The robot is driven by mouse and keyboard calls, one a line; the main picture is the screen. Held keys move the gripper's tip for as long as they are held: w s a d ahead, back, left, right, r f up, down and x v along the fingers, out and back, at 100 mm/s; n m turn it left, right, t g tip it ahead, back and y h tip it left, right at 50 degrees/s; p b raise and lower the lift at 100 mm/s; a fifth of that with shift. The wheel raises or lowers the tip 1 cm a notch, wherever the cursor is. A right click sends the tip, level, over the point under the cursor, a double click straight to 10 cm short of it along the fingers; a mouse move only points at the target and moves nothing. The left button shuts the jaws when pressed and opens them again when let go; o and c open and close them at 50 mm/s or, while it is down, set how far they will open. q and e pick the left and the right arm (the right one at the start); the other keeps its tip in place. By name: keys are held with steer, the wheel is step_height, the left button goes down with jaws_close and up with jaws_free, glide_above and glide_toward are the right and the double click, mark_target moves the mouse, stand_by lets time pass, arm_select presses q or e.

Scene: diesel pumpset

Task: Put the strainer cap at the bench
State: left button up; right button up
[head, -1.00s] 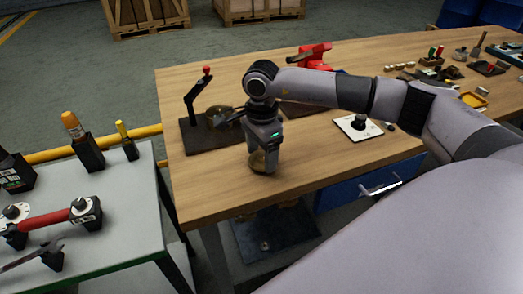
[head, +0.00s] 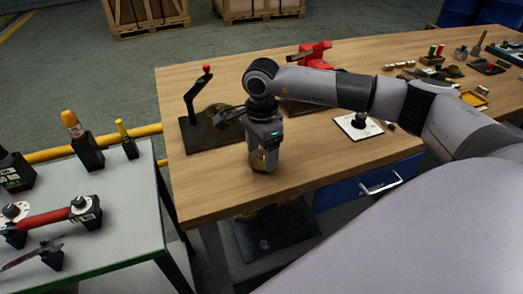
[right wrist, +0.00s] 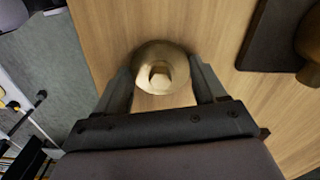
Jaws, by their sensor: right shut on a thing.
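The strainer cap (right wrist: 162,62) is a round brass piece with a hexagonal boss, between the fingers of my right gripper in the right wrist view. My right gripper (head: 264,160) points down over the near left part of the wooden bench (head: 215,200) and is shut on the cap. In the head view the cap (head: 262,162) shows as a brass patch at the fingertips, at or just above the bench top; I cannot tell whether it touches. The fingers hide part of it. My left gripper is not in view.
A dark lever stand (head: 193,110) with a brass part is behind the gripper. A white plate with a black knob (head: 358,124) and a red vise (head: 308,55) stand to the right. A tool table (head: 110,215) is at the left. The bench's front left is clear.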

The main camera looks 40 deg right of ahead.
steer(key=shift+f, duration=0.35)
steer(key=o, duration=1.4)
steer(key=shift+r, duration=0.15)
steer(key=shift+r+p, duration=2)
steer(key=shift+r, duration=1.45)
